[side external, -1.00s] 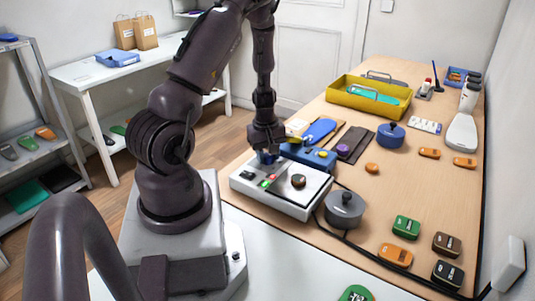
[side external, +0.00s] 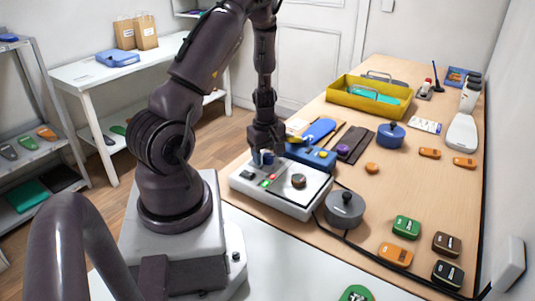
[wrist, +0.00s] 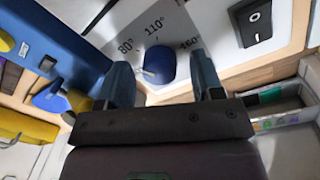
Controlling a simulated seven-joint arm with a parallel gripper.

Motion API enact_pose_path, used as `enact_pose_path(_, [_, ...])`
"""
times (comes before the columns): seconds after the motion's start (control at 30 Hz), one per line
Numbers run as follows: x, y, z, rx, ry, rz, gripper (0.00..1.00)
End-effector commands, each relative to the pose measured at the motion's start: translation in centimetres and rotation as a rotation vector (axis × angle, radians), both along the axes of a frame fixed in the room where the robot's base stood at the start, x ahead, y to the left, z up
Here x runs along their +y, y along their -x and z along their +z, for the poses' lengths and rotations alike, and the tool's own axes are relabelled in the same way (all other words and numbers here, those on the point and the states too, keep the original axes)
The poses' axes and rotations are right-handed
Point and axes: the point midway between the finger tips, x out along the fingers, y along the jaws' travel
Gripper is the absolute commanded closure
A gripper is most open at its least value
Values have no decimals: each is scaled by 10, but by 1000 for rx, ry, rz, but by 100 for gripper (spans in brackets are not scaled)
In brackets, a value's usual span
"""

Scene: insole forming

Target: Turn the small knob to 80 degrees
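In the side view my gripper (side external: 262,158) points down over the back left corner of the white device (side external: 262,199); the small knob cannot be made out there.
The device carries a black rocker switch (wrist: 255,20), red and green buttons and a larger dark knob (side external: 298,181). A blue box (side external: 311,156) stands just behind. A grey lidded pot (side external: 344,209) is close on the right. Several orange, green and brown pieces lie further right.

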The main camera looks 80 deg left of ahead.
Motion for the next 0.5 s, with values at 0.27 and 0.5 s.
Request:
enact_pose_path(0.27, [0, 0, 1, 0, -1, -1, 40])
enact_pose_path(0.5, [0, 0, 31, -3, -6, -3, 40])
